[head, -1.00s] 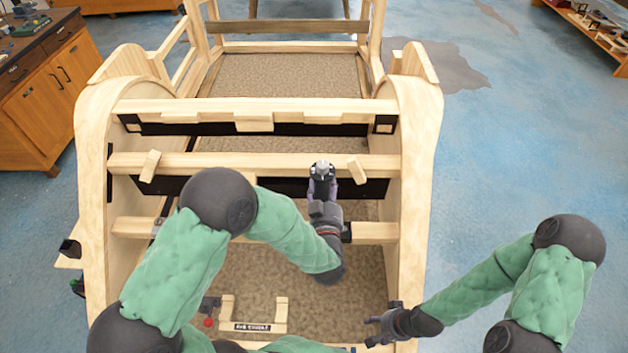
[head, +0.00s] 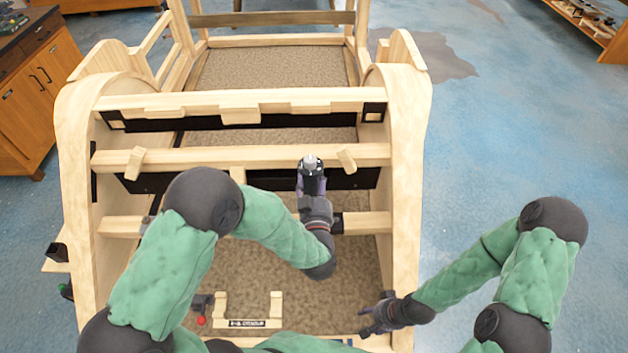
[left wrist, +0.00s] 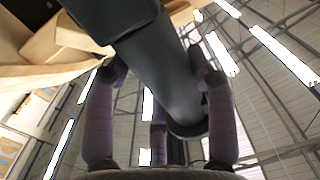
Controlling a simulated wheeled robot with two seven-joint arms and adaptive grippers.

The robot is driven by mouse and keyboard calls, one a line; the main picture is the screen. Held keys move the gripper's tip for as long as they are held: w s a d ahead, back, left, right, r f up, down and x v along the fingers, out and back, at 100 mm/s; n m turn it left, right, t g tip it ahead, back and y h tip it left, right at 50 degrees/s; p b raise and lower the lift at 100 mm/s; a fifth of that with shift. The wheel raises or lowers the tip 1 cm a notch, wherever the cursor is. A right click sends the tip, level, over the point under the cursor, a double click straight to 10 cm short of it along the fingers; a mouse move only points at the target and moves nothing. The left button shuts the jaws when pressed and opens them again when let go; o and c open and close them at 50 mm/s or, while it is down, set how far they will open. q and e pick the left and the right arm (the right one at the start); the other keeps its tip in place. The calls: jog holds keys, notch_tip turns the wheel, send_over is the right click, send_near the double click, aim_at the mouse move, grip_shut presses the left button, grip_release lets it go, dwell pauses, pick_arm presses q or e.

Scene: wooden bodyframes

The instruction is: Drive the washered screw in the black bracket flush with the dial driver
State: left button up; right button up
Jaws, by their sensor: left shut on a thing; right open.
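My left gripper (head: 311,190) is shut on the dial driver (head: 310,165), which has a pale grey top and a dark body. In the left wrist view the driver's thick dark grey body (left wrist: 165,70) runs between the purple-grey fingers. In the head view the driver stands in front of the middle wooden crossbar, right of centre. A long black bracket (head: 270,184) runs under that crossbar, partly hidden by my left arm and the driver. I cannot make out the washered screw or whether the driver touches it. My right gripper (head: 376,316) is open and empty, low near the frame's right side.
The wooden bodyframe (head: 411,150) has curved sides and several crossbars. Another black strip (head: 230,123) lies under the upper crossbar. A small wooden holder with a label (head: 248,323) and a red knob (head: 201,320) are at the bottom.

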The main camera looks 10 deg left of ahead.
aim_at(314, 194)
pick_arm(q)
jog(key=shift+f+b, duration=2.05)
jog(key=shift+f, duration=0.15)
pick_arm(e)
jog(key=shift+f, duration=2.25)
pick_arm(q)
jog(key=shift+f+b, duration=0.75)
jog(key=shift+b, duration=0.75)
pick_arm(e)
jog(key=shift+f, duration=1.5)
dwell(0.6)
